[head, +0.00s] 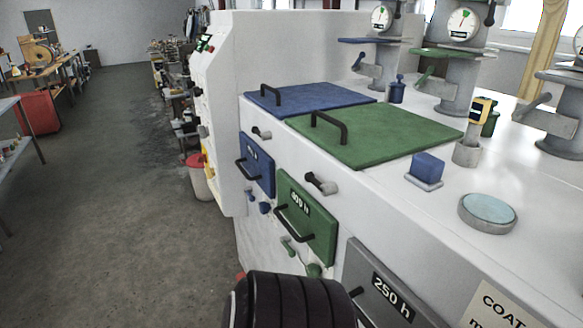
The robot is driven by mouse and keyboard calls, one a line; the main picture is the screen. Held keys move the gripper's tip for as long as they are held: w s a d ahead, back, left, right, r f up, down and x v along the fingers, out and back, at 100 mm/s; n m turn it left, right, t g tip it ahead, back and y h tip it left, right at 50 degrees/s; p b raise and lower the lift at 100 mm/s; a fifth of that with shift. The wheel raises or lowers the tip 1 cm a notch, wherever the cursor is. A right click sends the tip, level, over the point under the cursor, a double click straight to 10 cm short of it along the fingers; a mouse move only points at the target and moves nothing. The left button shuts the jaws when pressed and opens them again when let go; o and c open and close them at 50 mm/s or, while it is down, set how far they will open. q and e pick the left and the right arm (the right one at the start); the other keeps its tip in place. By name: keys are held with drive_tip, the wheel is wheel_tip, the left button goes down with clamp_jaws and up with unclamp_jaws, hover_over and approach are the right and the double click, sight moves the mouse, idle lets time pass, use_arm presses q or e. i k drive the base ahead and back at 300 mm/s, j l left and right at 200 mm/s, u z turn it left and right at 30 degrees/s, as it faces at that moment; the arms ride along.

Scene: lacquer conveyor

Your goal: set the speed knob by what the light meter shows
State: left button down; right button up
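A small yellow-framed device with a dark face (481,108), possibly the light meter, stands in a grey cup (466,152) on the white machine top at the right. Its reading is too small to make out. I cannot tell which control is the speed knob. A black knob-like handle (321,183) sits on the machine front above the green 400 h door, and a similar one (261,133) is above the blue door. A panel with small controls (205,43) is on the machine's left end, seen edge-on. Neither gripper shows.
The white machine carries a blue lid (310,97), a green lid (375,136), a blue block (427,166) and a round pale-topped disc (488,210). Dial gauges (464,23) stand behind. A grey 250 h door (385,288) is low in front. Open floor (110,230) lies left.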

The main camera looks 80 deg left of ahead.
sight(198, 92)
drive_tip(key=u, duration=2.8)
drive_tip(key=i+j, duration=0.2)
drive_tip(key=j, duration=0.25)
